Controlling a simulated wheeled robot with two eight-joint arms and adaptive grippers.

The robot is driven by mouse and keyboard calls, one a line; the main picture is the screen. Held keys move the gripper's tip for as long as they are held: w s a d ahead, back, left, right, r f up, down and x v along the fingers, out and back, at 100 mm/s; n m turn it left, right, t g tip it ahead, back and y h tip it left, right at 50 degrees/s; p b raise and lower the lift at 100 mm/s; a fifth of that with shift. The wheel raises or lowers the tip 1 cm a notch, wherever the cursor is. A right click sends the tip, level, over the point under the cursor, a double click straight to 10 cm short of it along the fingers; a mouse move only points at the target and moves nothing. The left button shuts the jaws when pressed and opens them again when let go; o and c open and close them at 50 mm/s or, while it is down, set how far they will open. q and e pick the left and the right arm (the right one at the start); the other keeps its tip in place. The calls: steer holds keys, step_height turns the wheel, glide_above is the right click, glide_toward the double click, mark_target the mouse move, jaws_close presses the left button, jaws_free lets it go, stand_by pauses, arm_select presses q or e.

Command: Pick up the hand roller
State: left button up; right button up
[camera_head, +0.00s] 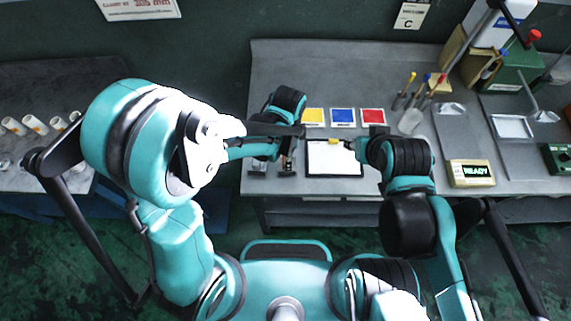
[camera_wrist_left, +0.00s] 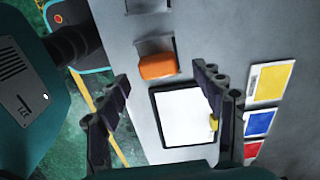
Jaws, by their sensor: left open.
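An orange, rounded block-like thing (camera_wrist_left: 157,66) lies on the grey bench and looks like the hand roller; I cannot make out a handle. In the wrist view it is just above the short edge of a white sheet in a black frame (camera_wrist_left: 184,117). My left gripper (camera_wrist_left: 162,84) is open and empty, its fingers apart over the bench near the orange thing. In the head view my left gripper (camera_head: 289,148) is left of the framed sheet (camera_head: 334,172) and largely hides that spot. My right gripper (camera_head: 354,146) is at the sheet's right side; its jaws are unclear.
Yellow (camera_head: 313,116), blue (camera_head: 343,117) and red (camera_head: 373,117) cards lie behind the sheet. A small yellow piece (camera_head: 333,141) is at the sheet's far edge. A READY display box (camera_head: 470,173) stands right. Tools in a clear cup (camera_head: 411,121) stand at the back.

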arm_select(q)
steer(key=f, duration=0.3)
steer(key=shift+s+a+b, duration=0.1)
steer(key=shift+a+b, duration=0.1)
steer(key=shift+b, duration=0.2)
steer(key=shift+f, duration=0.45)
steer(key=c, duration=1.3)
steer(key=shift+r, duration=0.15)
step_height(320, 180, up, 4)
steer(key=shift+r+p, duration=0.25)
steer(key=shift+p, duration=0.55)
steer(key=d+r, duration=0.2)
steer(key=d, duration=0.2)
steer(key=w+d+r+p, duration=0.1)
steer(key=d+r, duration=0.1)
steer(key=d, duration=0.1)
steer(key=w+d+r, duration=0.1)
steer(key=d+r, duration=0.1)
steer(key=d, duration=0.2)
steer(key=shift+d+r+p, duration=0.2)
steer(key=shift+d+p, duration=0.1)
steer(key=shift+d, duration=0.05)
